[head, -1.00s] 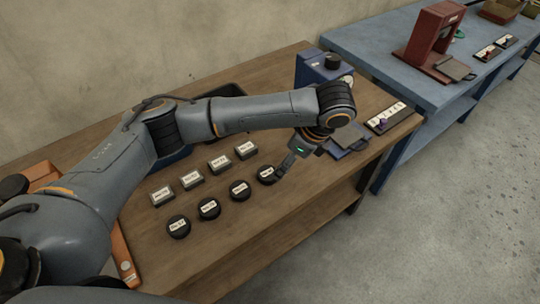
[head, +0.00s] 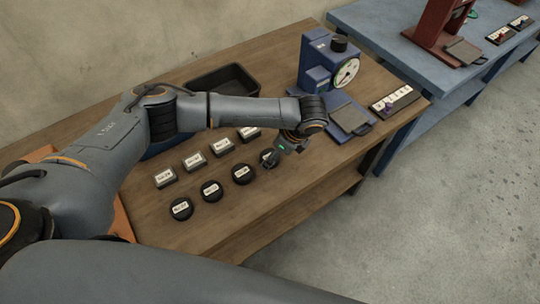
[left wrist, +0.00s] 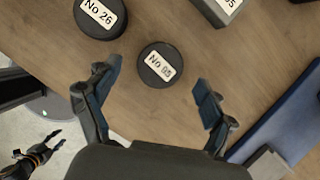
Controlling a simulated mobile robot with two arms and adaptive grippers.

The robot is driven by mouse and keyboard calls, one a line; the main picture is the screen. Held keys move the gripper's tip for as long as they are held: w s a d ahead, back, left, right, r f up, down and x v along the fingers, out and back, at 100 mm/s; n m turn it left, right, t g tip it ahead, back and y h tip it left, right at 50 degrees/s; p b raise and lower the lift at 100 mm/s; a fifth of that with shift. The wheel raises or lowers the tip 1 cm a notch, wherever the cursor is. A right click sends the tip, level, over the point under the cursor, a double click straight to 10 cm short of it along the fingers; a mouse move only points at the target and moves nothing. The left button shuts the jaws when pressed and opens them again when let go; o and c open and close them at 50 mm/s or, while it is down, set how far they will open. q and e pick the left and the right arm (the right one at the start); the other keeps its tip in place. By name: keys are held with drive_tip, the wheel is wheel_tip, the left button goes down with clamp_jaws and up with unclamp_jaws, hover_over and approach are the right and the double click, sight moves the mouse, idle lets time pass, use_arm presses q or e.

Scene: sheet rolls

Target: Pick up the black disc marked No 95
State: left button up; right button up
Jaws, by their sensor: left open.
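A black disc (left wrist: 160,64) with a white label lies on the wooden table, between and beyond my left gripper's fingertips in the left wrist view. Its label reads like No 95, though the first digit is blurred. In the head view it is the rightmost disc (head: 267,156) of the row, partly hidden by my left gripper (head: 274,157). In the left wrist view my left gripper (left wrist: 158,78) is open and empty, with its fingers spread above the table. My right gripper (left wrist: 59,138) shows small at the lower left of that view, its fingers apart and empty.
A disc marked No 26 (left wrist: 100,17) is close beside. Other black discs (head: 211,190) and a row of grey blocks (head: 193,161) lie nearby.

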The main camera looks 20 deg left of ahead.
use_arm(q)
drive_tip(key=shift+x, duration=1.05)
drive_tip(key=shift+f, duration=0.15)
drive_tip(key=c, duration=1.3)
use_arm(e)
drive_tip(key=shift+s+d+r, duration=0.1)
drive_tip(key=shift+s+r, duration=0.05)
drive_tip(key=shift+s, duration=0.65)
